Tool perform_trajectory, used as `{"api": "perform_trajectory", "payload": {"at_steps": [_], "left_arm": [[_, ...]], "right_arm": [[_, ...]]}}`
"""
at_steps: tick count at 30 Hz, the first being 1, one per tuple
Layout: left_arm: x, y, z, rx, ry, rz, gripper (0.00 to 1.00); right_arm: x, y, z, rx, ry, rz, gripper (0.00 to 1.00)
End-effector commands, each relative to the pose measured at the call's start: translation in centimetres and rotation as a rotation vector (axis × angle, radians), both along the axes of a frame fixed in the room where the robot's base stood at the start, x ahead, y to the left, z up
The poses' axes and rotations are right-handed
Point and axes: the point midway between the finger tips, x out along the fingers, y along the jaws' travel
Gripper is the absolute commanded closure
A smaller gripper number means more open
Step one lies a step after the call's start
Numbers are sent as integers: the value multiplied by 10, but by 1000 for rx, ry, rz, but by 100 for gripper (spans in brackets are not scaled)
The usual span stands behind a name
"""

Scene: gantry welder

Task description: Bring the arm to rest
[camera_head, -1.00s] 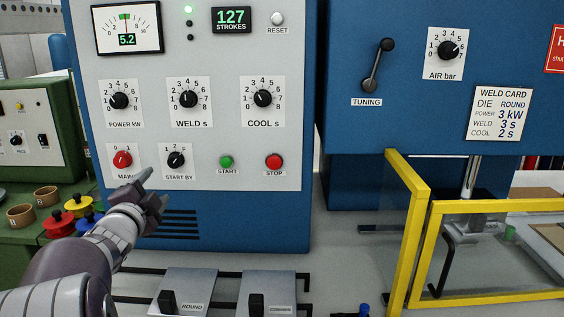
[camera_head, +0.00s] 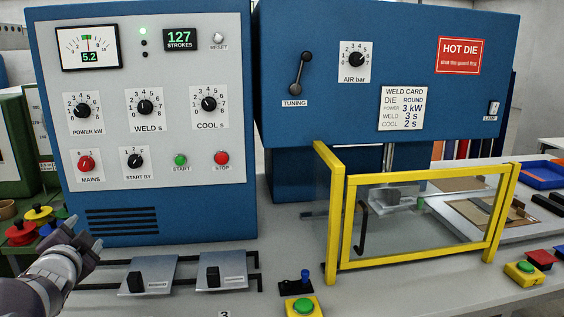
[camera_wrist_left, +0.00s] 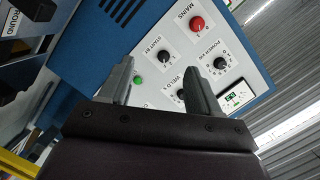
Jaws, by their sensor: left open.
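My left gripper (camera_head: 88,246) is at the lower left of the head view, in front of the lower left of the blue welder cabinet (camera_head: 215,212). It is open and empty, and apart from the control panel. In the left wrist view its two fingers (camera_wrist_left: 157,78) stand apart with the panel behind them. The panel (camera_head: 110,110) carries a red mains knob (camera_head: 86,163), a start-by knob (camera_head: 134,160), a green start button (camera_head: 180,160) and a red stop button (camera_head: 221,158). My right gripper does not show.
Two metal die plates (camera_head: 148,277) (camera_head: 222,272) lie on the bench below the panel. A yellow-framed guard (camera_head: 430,258) stands to the right. Yellow-based buttons (camera_head: 302,306) sit at the front.

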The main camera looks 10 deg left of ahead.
Motion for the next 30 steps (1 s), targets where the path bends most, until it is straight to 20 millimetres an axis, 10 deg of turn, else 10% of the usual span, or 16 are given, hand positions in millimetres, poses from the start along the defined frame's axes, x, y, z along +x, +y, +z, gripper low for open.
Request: {"api": "perform_trajectory", "payload": {"at_steps": [5, 10, 18, 24, 30], "left_arm": [[-22, 3, -45, -232, 79, 147, 37], [-45, -36, -103, -542, 219, 296, 37], [-117, -191, -176, -983, 656, 493, 37], [-164, -290, -175, -983, 946, 416, 37], [-161, -305, -176, -945, 976, 356, 37]], "right_arm": [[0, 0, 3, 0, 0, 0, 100], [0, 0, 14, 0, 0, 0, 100], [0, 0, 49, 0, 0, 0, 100], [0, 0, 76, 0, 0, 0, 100], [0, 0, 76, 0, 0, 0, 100]]}}
